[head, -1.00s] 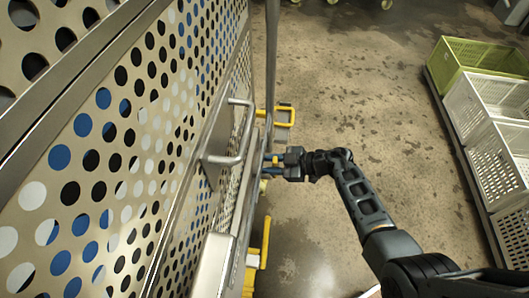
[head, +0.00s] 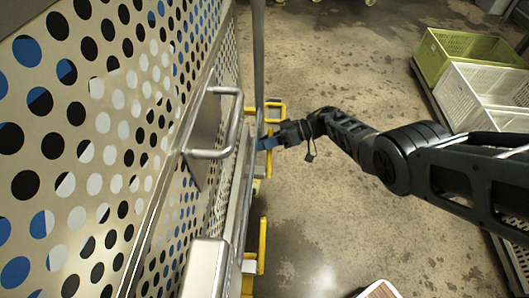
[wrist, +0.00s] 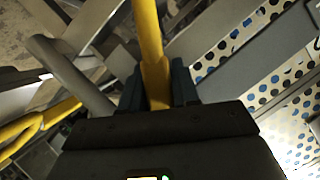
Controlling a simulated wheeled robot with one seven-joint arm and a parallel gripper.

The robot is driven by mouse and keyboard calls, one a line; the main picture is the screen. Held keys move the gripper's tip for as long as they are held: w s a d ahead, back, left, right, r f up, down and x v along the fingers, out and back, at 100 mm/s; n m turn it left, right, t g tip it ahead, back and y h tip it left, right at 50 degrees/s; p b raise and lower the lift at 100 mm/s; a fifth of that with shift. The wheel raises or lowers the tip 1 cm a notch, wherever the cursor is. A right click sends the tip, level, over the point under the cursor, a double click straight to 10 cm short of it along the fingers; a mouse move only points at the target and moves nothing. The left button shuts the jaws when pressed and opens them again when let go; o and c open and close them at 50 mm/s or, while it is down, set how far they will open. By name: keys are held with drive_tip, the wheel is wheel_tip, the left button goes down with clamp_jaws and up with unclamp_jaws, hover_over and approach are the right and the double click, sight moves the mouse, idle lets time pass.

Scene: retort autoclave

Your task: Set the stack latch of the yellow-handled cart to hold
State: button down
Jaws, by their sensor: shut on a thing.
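A perforated metal cart or basket stack (head: 100,150) fills the left of the head view. Yellow bars show along its lower right side, one (head: 263,245) near the bottom and one (head: 278,105) beyond my gripper. My gripper (head: 268,143) is at the cart's right edge, near a steel upright. In the wrist view a yellow bar (wrist: 148,40) runs down between the dark fingers (wrist: 155,88), and my gripper is shut on it. I cannot tell for certain whether this bar is the stack latch. The latch's setting cannot be read.
A steel loop handle (head: 232,125) sticks out from the cart's side near my gripper. Green (head: 462,50) and white (head: 480,95) crates stand on a low base at the right. Wet concrete floor (head: 330,210) is clear between. A board's corner (head: 378,290) shows at the bottom.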

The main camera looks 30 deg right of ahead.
drive_tip(key=shift+w+d+f+m+y+b, duration=0.3)
drive_tip(key=shift+w+f+m+b, duration=0.15)
drive_tip(key=shift+b, duration=0.6)
drive_tip(key=c, duration=0.9)
unclamp_jaws()
drive_tip(key=v, duration=0.7)
drive_tip(key=shift+d+r+p, duration=0.15)
drive_tip(key=shift+d+p, duration=0.25)
